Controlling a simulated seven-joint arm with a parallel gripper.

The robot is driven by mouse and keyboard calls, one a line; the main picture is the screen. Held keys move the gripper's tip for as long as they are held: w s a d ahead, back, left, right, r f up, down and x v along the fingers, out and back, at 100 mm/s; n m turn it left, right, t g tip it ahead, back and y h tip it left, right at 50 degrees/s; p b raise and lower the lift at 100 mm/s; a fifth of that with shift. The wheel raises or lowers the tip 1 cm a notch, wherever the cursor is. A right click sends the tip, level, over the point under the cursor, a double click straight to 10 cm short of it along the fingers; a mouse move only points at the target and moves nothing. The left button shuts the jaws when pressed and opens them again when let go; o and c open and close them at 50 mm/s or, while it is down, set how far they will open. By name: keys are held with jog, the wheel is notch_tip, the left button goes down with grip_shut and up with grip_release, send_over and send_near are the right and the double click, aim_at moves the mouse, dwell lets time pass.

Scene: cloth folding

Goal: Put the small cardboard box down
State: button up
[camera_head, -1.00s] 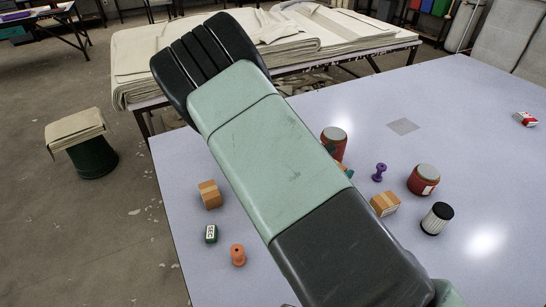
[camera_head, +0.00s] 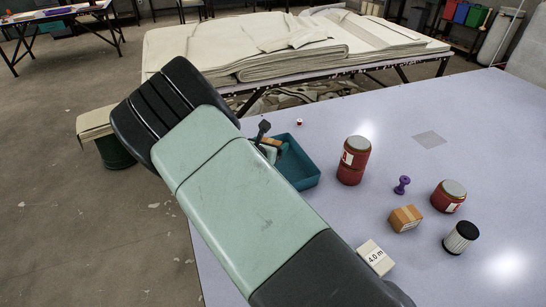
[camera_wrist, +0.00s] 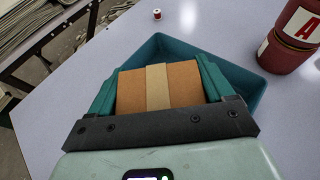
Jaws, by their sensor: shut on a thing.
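My gripper (camera_wrist: 158,74) is shut on the small cardboard box (camera_wrist: 185,88), a brown box with a paler tape strip, in the wrist view. One finger is on each side of it. The box is in front of the teal tray (camera_wrist: 248,80) in that view, and hides most of the tray's inside. In the head view a bit of the brown box (camera_head: 271,142) shows beside my arm, at the left part of the teal tray (camera_head: 312,182). I cannot tell whether the box touches the tray floor.
A tall red canister (camera_head: 353,165) stands right of the tray. A small spool (camera_head: 299,122) lies behind it. Further right are a purple spool (camera_head: 402,185), another cardboard box (camera_head: 405,218), a red jar (camera_head: 448,196) and a black-and-white cylinder (camera_head: 460,237). A white box (camera_head: 375,257) is nearer.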

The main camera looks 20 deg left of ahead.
jog(key=shift+f, duration=2.35)
jog(key=shift+f, duration=0.25)
jog(key=o, duration=1.1)
jog(key=shift+s+r, duration=0.25)
jog(key=shift+r, duration=0.1)
jog(key=v, duration=1.1)
jog(key=shift+s, duration=0.25)
